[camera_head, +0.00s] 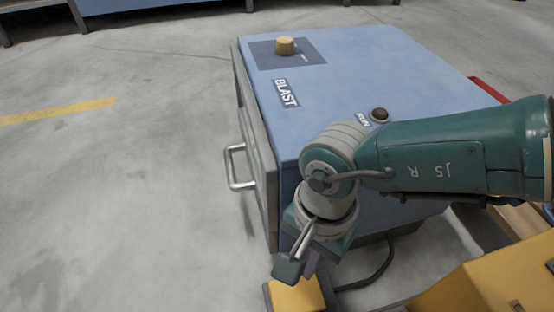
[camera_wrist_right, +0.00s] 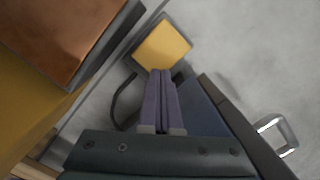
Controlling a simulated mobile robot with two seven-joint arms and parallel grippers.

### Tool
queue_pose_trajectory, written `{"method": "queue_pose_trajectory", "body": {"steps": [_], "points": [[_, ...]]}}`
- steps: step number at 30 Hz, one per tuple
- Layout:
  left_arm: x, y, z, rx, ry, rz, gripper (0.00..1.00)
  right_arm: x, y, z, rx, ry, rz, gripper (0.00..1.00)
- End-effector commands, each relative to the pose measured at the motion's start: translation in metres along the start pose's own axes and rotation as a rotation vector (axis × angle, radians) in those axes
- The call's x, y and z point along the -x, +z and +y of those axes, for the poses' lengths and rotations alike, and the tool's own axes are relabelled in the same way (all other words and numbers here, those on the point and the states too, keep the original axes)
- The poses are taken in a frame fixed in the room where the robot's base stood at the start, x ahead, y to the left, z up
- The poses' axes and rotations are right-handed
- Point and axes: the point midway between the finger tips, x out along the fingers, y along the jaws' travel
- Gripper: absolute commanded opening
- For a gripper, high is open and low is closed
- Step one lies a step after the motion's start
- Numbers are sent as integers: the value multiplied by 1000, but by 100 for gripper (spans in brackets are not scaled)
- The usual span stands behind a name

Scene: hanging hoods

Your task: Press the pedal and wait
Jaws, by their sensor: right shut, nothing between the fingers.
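The pedal (camera_head: 296,296) is a yellow block on the floor at the bottom of the head view, in front of the blue cabinet. In the right wrist view it is the yellow square (camera_wrist_right: 163,43) just beyond the fingertips. My right gripper (camera_head: 308,263) reaches down over it from the right. Its purple fingers (camera_wrist_right: 161,72) are together, with nothing between them. The tips overlap the pedal's near edge in the right wrist view; I cannot tell whether they touch it. My left gripper is not in view.
The blue cabinet (camera_head: 380,70) has a BLAST label, a yellow knob (camera_head: 284,45), a dark RUN lamp (camera_head: 380,114) and a door with a metal handle (camera_head: 238,168) sticking out left. A dark cable (camera_head: 378,273) lies beside the pedal. Grey floor is clear on the left.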

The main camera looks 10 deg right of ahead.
Motion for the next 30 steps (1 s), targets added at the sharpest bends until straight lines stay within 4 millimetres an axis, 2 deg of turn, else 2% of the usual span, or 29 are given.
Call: {"method": "queue_pose_trajectory", "body": {"steps": [8, 22, 30], "points": [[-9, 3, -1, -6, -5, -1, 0, -11, 0, 0, -2, -1, -2, 0], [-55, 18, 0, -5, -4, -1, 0, -66, 0, 0, -2, -2, -2, 0], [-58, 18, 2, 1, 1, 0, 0, -70, 1, 0, -1, -2, -2, 0]]}}
